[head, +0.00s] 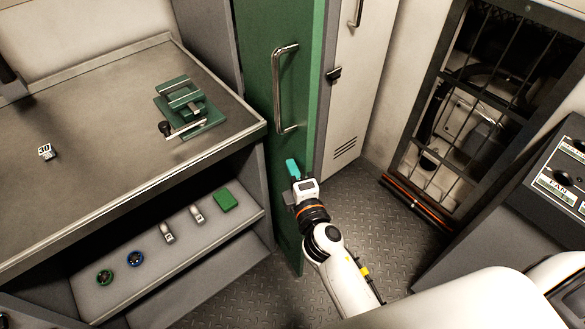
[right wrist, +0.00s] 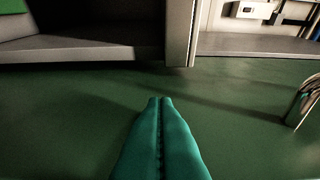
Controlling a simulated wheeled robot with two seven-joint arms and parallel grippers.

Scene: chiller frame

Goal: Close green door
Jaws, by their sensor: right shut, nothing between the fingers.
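The green door (head: 262,75) is tall and stands swung out from the grey cabinet, open, beside the workbench. Its metal bar handle (head: 279,90) is on the face turned to me. In the right wrist view the green door surface (right wrist: 70,110) fills most of the picture, with the handle (right wrist: 303,100) at the right edge. My right gripper (head: 291,167) is at the door's lower part, below the handle. Its teal fingers (right wrist: 160,102) are shut and empty, pointing along the door; I cannot tell whether they touch it. My left gripper is not in view.
The workbench (head: 90,120) with a green clamp device (head: 188,105) and a shelf below (head: 180,250) is on the left. A pale locker door (head: 352,90) stands right of the green door. A barred window (head: 480,110) is farther right. The patterned floor (head: 385,215) is clear.

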